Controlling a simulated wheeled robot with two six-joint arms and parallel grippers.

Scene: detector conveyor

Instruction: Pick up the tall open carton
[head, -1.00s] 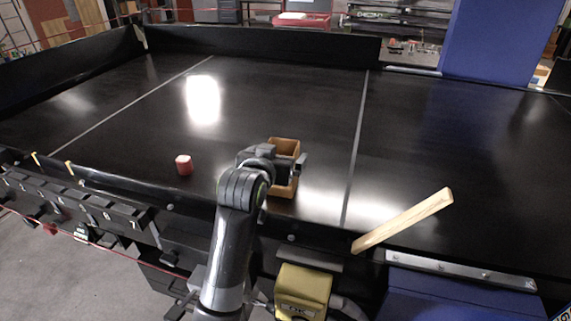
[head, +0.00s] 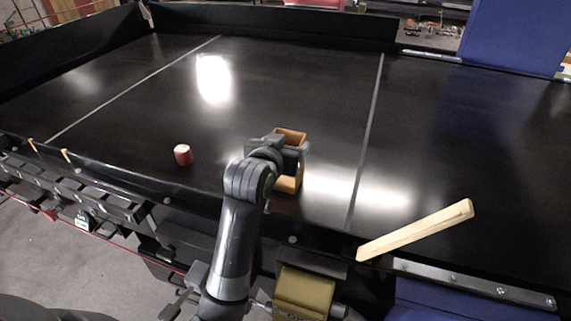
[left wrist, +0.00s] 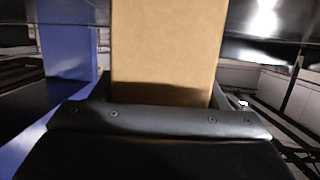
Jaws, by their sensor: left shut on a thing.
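The tall open carton (head: 290,184) is orange-brown with an open top. It stands upright over the black conveyor, near its front edge, in the head view; I cannot tell whether its base touches the belt. My left gripper (head: 292,156) is at its upper part, shut on it, and hides part of its left side. In the left wrist view the carton (left wrist: 168,45) fills the middle, plain tan, between the jaws. My right gripper is not in view.
A small red and white can-like object (head: 183,155) stands on the black belt (head: 130,120) to the left. A pale wooden bar (head: 418,230) lies across the front edge at right. Dark low walls border the belt. The belt's middle is clear.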

